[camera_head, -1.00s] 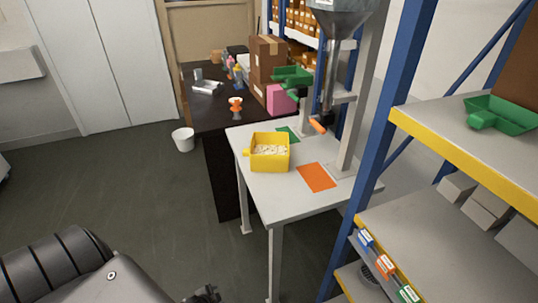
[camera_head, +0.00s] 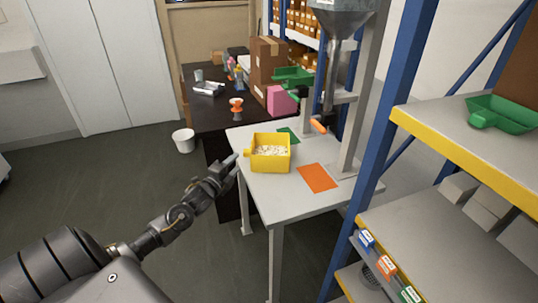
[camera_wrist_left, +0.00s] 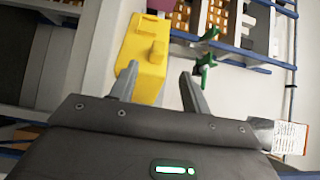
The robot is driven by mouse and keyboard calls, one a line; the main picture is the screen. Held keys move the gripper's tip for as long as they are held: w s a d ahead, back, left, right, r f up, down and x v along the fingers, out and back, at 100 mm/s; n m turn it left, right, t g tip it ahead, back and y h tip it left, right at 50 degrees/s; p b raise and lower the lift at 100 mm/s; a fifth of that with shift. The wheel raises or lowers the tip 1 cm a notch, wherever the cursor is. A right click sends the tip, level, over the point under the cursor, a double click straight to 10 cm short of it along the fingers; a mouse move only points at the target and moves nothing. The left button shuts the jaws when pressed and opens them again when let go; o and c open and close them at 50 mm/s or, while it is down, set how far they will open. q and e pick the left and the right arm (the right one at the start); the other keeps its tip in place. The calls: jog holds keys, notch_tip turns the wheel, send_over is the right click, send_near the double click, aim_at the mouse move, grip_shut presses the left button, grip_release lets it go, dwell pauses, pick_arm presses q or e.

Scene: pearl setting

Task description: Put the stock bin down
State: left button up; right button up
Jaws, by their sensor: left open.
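The yellow stock bin (camera_head: 270,163) stands upright on the white table (camera_head: 290,200), filled with small pale pieces. A tab handle (camera_head: 247,153) juts from its left side. My left gripper (camera_head: 238,162) is open and empty at the table's left edge, just short of that handle. In the left wrist view the bin (camera_wrist_left: 138,50) with its handle shows beyond and between the spread fingers (camera_wrist_left: 162,84), apart from them. A green patch (camera_head: 289,134) lies on the table behind the bin and an orange patch (camera_head: 317,178) to its right. My right gripper is not in view.
A hopper (camera_head: 337,22) on a grey post rises at the table's right. A blue rack with a yellow-edged shelf (camera_head: 475,152) and a green bin (camera_head: 500,115) stands at right. A dark desk (camera_head: 212,115) is behind. A white bucket (camera_head: 183,140) stands on the floor.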

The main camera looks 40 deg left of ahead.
aim_at(245, 156)
pick_arm(q)
jog(key=shift+w+a+f+p, duration=0.1)
jog(key=shift+w+a+p, duration=0.1)
jog(key=shift+w, duration=1.1)
jog(key=shift+w+a+f+p, duration=0.15)
jog(key=shift+w+a, duration=0.1)
jog(key=shift+w, duration=1)
jog(key=shift+w+a+r+p, duration=0.1)
jog(key=shift+w+a+p, duration=0.1)
jog(key=shift+w, duration=1.1)
jog(key=shift+c, duration=0.5)
grip_shut()
